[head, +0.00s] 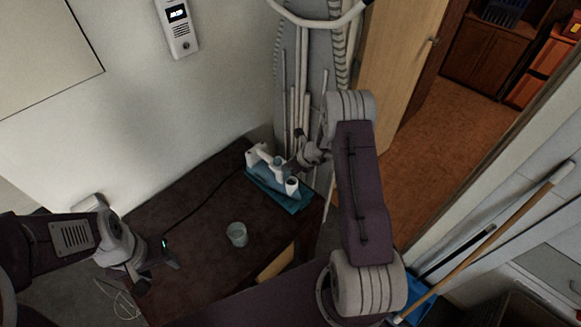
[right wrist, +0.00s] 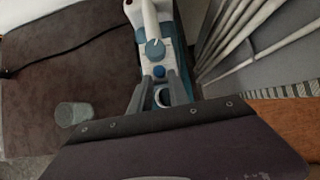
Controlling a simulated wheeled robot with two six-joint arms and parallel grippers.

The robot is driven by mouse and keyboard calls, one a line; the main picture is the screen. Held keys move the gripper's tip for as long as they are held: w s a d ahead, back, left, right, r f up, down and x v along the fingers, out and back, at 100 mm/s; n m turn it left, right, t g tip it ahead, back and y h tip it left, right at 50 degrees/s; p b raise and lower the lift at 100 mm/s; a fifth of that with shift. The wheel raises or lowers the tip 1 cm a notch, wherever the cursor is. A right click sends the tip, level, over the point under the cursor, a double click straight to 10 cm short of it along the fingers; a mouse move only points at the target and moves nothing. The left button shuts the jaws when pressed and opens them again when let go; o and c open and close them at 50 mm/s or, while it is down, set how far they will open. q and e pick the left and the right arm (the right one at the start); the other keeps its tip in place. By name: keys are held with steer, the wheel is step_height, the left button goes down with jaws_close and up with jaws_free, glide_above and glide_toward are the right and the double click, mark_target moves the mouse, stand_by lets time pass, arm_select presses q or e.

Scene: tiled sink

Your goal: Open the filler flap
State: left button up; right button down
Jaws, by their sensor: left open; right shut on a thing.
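A white and blue iron (head: 259,160) rests on a blue base on the dark table. It also shows in the right wrist view (right wrist: 153,22), with a round blue dial on top. My right gripper (head: 293,166) is at the iron's near end. In the right wrist view its fingers (right wrist: 160,88) are closed around a small white and blue part there, which seems to be the filler flap. The fingers partly hide it, and I cannot tell whether the flap is raised. My left gripper (head: 158,275) is open and empty above the table's left side.
A clear cup (head: 237,234) stands on the dark brown table (head: 185,215); a black cord runs from the iron across it. An ironing board (head: 309,75) leans behind. A broom and blue dustpan (head: 417,300) are at right.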

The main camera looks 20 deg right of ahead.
steer(key=shift+w+r, duration=0.1)
steer(key=shift+w, duration=0.05)
steer(key=c, duration=1.2)
jaws_free()
steer(key=shift+c, duration=0.2)
steer(key=v, duration=0.9)
